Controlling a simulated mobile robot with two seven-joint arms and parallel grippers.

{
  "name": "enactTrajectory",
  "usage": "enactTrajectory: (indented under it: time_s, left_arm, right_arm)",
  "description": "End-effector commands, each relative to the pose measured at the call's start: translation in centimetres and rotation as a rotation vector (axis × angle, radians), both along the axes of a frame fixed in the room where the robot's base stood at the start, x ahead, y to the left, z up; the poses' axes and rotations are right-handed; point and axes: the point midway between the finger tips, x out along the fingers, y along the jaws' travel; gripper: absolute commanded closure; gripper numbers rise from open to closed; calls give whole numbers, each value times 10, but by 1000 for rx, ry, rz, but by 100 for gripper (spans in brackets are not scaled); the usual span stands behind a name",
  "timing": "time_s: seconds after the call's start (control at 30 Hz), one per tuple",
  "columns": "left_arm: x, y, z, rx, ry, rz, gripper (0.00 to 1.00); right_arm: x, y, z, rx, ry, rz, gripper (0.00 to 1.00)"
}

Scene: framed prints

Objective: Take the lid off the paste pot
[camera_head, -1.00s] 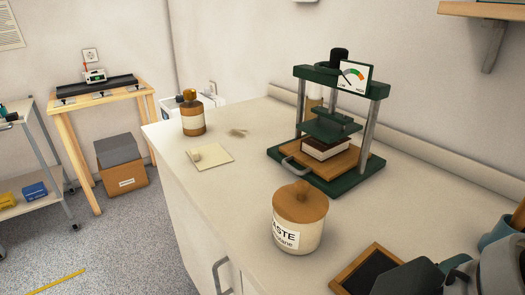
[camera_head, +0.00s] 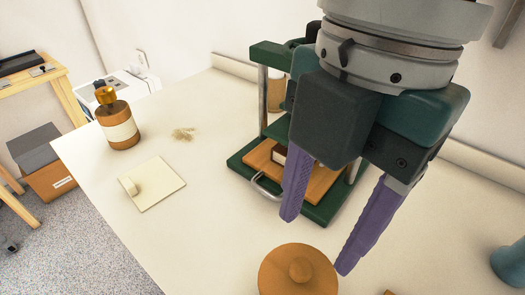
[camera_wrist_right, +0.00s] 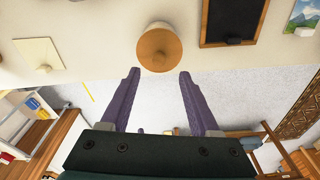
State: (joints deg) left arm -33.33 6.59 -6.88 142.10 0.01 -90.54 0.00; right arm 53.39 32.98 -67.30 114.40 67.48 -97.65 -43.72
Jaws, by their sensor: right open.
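The paste pot's round brown lid (camera_head: 299,272) with its knob shows at the bottom edge of the head view; the pot body below it is mostly hidden or out of frame. The lid also shows in the right wrist view (camera_wrist_right: 159,48), seated on the pot, just beyond the fingertips. My right gripper (camera_head: 318,245) is open and empty, its two purple fingers pointing down above and behind the lid, apart from it. In the right wrist view its fingertips (camera_wrist_right: 159,72) stand either side of the lid's near edge. My left gripper is not in view.
The green press (camera_head: 240,165) stands behind my right gripper. A brown bottle (camera_head: 118,125) and a pale square with a small knob (camera_head: 152,184) are at the left. A dark framed slate (camera_wrist_right: 232,20) lies beside the pot.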

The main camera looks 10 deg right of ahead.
Motion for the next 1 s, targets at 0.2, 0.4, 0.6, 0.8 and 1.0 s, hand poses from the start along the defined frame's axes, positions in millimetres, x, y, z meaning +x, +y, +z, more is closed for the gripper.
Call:
enactTrajectory:
  time_s: [0.2,0.4,0.6,0.8,1.0]
  left_arm:
    - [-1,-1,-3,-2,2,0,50]
    - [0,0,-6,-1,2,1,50]
    - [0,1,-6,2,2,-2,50]
    - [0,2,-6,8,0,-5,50]
    - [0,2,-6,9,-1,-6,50]
  right_arm:
    - [-2,2,-22,-1,1,-2,38]
    - [-3,6,-53,1,0,-2,38]
    - [-3,7,-62,2,-3,-1,38]
    - [-3,7,-62,2,-3,-1,46]
    - [-3,7,-61,2,-3,-1,68]
